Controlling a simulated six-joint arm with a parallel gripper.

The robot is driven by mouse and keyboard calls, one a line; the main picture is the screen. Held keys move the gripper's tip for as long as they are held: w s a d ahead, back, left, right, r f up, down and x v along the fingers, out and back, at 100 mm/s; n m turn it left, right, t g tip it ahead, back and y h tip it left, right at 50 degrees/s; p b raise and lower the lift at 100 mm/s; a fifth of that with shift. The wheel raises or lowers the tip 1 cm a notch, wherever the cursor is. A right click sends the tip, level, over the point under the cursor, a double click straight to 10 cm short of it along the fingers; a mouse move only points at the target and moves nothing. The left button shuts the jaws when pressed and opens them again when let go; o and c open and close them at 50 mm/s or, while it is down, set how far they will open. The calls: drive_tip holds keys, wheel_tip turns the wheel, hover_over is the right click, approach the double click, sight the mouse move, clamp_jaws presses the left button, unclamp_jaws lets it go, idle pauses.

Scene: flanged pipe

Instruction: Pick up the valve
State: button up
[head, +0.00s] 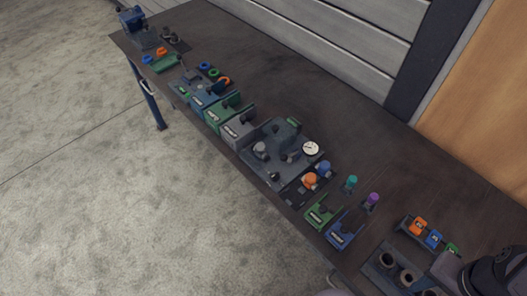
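I cannot tell for sure which part is the valve. A dark grey fixture plate (262,172) lies mid-bench with grey pipe-like parts and a round white-faced gauge (311,148) on it. Just to its right are an orange round-topped part (310,179) and a blue one (323,168), either of which could be a valve; both are small in view. A dark, bulky shape (492,277) at the lower right corner looks like part of my arm. No gripper fingers show there.
The dark bench (345,115) runs from upper left to lower right, clear along its back. Green and blue labelled holders (342,235) line its front edge. A teal-topped part (351,182) and a purple-topped part (373,198) stand nearby. A blue vise-like device (131,18) is at the far end.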

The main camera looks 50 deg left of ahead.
drive_tip(key=shift+w, duration=0.1)
idle(0.6)
drive_tip(key=w+a+f+m+y+b, duration=0.1)
drive_tip(key=w+a+m+b, duration=0.15)
drive_tip(key=w+a, duration=0.5)
drive_tip(key=w+a+f+m+t+b, duration=0.1)
drive_tip(key=w+a+m, duration=0.3)
drive_tip(key=a, duration=0.6)
drive_tip(key=w+a+f+m+y+b, duration=0.1)
drive_tip(key=w+a+m+b, duration=0.15)
drive_tip(key=w+a, duration=0.5)
drive_tip(key=m+g+y+b, duration=0.1)
drive_tip(key=m+y+b, duration=0.15)
drive_tip(key=m, duration=0.65)
hover_over(262, 147)
drive_tip(key=d, duration=0.3)
drive_tip(key=f, duration=0.5)
drive_tip(key=shift+w+f+b, duration=0.3)
drive_tip(key=shift+w+b, duration=0.05)
drive_tip(key=shift+b, duration=0.05)
drive_tip(key=shift+s+a+f+p, duration=0.25)
drive_tip(key=shift+a+f, duration=0.15)
drive_tip(key=shift+f, duration=0.15)
drive_tip(key=shift+s+a+f+p, duration=0.1)
drive_tip(key=shift+a+f+p, duration=0.1)
drive_tip(key=shift+a+f, duration=0.25)
drive_tip(key=shift+f, duration=0.15)
